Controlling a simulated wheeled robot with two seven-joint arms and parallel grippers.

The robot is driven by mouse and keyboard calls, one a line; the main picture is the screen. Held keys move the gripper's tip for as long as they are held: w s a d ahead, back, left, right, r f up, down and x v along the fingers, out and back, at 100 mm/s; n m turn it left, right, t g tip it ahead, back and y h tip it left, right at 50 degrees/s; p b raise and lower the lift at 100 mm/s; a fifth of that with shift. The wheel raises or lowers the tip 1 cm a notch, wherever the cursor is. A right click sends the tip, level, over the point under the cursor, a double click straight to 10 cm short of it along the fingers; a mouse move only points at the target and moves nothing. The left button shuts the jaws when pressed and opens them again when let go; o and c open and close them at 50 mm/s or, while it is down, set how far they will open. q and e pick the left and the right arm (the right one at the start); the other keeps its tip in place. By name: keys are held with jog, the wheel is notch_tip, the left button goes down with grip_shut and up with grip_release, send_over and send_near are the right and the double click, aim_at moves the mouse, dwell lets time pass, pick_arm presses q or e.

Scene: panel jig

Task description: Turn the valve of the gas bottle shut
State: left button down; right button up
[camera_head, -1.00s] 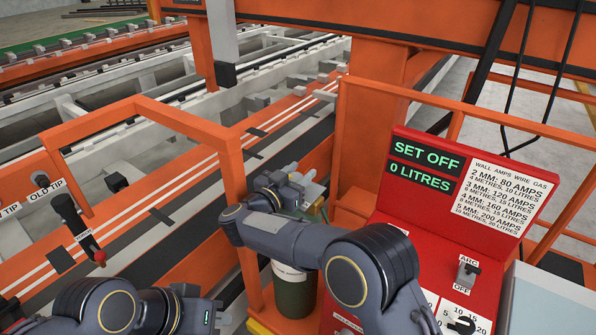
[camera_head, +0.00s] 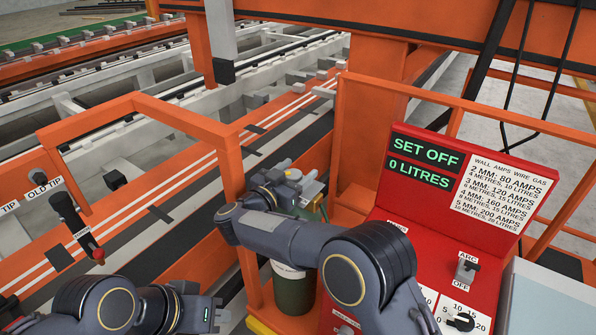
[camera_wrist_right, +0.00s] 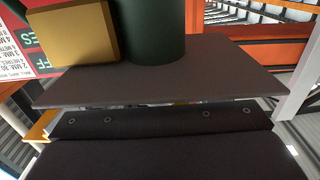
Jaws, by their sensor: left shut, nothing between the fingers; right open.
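The gas bottle (camera_head: 293,292) is a dark green cylinder with a pale label, standing upright behind my right forearm. My right gripper (camera_head: 311,187) is open above the bottle's top, and the arm and gripper largely hide the valve area in the head view. In the right wrist view a dark green cylinder (camera_wrist_right: 152,30) and a brass-coloured block (camera_wrist_right: 76,34) are close beyond the gripper. I cannot tell which part of the bottle or valve each is, or whether the gripper touches them. My left gripper (camera_head: 216,314) is shut and empty at the lower left, well away from the bottle.
A red welding set (camera_head: 450,230) stands right of the bottle; its display reads SET OFF and 0 LITRES. Orange rails (camera_head: 195,125) frame the bottle's left side.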

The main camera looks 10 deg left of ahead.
jog(key=b+v, duration=0.1)
jog(key=v, duration=0.6)
jog(key=shift+b, duration=0.4)
